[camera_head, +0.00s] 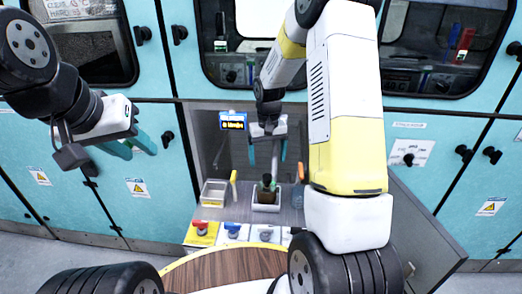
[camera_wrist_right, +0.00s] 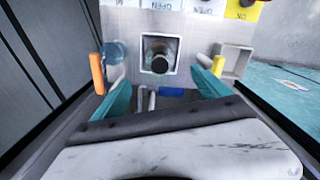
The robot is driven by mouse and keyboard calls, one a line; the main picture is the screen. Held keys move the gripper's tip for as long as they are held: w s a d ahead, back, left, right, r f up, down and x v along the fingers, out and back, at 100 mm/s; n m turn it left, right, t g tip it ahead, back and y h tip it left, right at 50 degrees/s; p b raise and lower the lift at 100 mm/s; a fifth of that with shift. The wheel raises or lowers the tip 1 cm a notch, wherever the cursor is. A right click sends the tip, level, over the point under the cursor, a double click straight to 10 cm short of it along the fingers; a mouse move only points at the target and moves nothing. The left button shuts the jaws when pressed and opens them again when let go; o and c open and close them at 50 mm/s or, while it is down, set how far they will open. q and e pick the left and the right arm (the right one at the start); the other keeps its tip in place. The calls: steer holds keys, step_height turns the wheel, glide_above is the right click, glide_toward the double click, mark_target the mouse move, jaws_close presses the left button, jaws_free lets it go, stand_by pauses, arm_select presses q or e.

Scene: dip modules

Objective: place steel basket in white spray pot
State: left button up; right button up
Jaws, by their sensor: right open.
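A white square pot (camera_head: 266,207), which I take for the white spray pot, stands in the middle of the grey shelf. It also shows in the right wrist view (camera_wrist_right: 146,69). A dark upright piece with a greenish top (camera_head: 266,184), seemingly the steel basket's handle, stands inside it; from above it is a dark round end (camera_wrist_right: 159,47). How deep the basket sits is hidden. My right gripper (camera_head: 268,160) is open just above, with its teal fingers either side of the dark piece and apart from it. My left gripper (camera_head: 132,149) is open and empty, far left.
A bluish bottle-like thing with an orange part (camera_head: 299,188) is at the right.

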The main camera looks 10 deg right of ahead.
steer(key=s+r+t, duration=0.2)
steer(key=s+r, duration=0.2)
steer(key=r, duration=0.6)
steer(key=s+a+r+t+y, duration=0.1)
steer(key=s+r+t, duration=0.1)
steer(key=s+r, duration=0.5)
steer(key=s+a+r+t+y, duration=0.1)
steer(key=s+r+t, duration=0.1)
steer(key=s+r, duration=0.5)
steer(key=s, duration=0.6)
steer(key=shift+s+r, duration=0.2)
steer(key=shift+r, duration=0.2)
